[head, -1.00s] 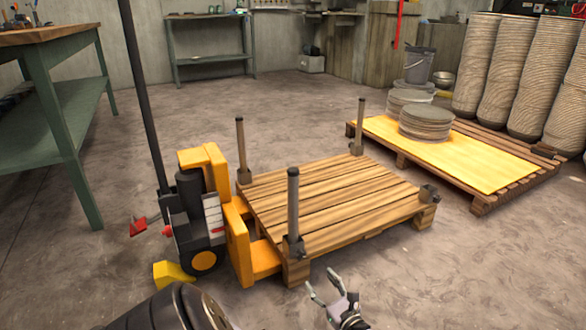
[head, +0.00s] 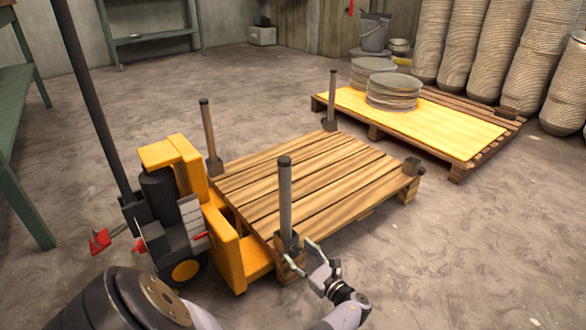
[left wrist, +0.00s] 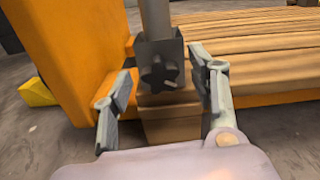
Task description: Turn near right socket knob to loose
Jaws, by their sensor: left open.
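A wooden pallet (head: 330,185) bears metal corner sockets, three with upright posts. The near socket (head: 287,241) holds a grey post (head: 285,190). In the left wrist view this socket (left wrist: 172,52) shows a dark star-shaped knob (left wrist: 158,73) on its face. My left gripper (head: 297,251) is open in front of this socket. In the left wrist view its fingers (left wrist: 160,78) stand apart on either side of the knob, with visible gaps to it. My right gripper is not in view.
An orange pallet jack (head: 228,250) with a tall dark handle stands at the pallet's left side, close to my left arm. Behind right, another pallet (head: 459,169) carries a yellow sheet (head: 440,125) and stacked discs (head: 393,92). The floor at right is clear.

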